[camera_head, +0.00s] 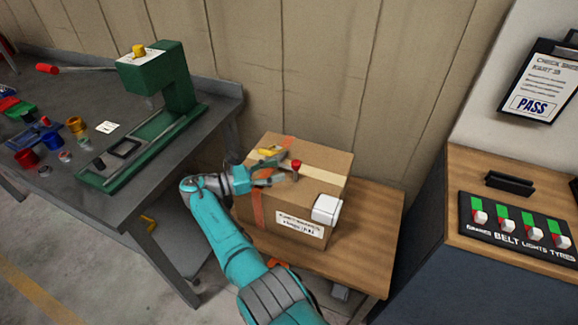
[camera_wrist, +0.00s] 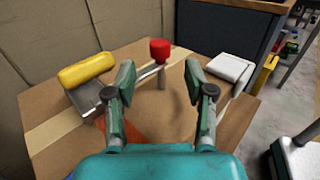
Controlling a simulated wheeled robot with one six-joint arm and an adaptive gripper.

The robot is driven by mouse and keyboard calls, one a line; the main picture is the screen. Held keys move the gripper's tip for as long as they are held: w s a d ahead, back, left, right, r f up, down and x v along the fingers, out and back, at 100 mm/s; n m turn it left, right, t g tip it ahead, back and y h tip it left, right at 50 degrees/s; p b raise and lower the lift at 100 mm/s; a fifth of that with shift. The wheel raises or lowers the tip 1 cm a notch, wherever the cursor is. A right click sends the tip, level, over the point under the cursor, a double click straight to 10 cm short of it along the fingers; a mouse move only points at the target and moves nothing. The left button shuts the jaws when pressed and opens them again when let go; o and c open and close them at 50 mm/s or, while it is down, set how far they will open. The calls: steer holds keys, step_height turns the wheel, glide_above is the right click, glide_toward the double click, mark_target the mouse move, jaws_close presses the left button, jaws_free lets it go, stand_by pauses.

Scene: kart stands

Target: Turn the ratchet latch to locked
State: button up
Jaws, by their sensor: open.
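A cardboard box (camera_head: 290,208) on a wooden table carries an orange strap (camera_head: 258,210). On its top is what looks like the ratchet latch: a grey metal body (camera_wrist: 84,98) with a yellow handle (camera_wrist: 86,69), and an upright post with a red knob (camera_wrist: 160,50), joined by a silver bar. The yellow handle (camera_head: 270,151) and red knob (camera_head: 296,164) also show in the head view. My gripper (camera_wrist: 160,82) is open above the box top, with the red knob ahead between its fingers. I cannot tell whether a finger touches it. The latch's markings are not readable.
A white block (camera_head: 327,209) sits on the box's right edge. Bare wooden table (camera_head: 372,235) lies to the right. A grey bench (camera_head: 75,190) with a green press stands left. A cabinet with a switch panel (camera_head: 515,228) stands right. A wall is close behind the box.

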steer(key=shift+v, duration=2.45)
steer(key=shift+s, duration=0.1)
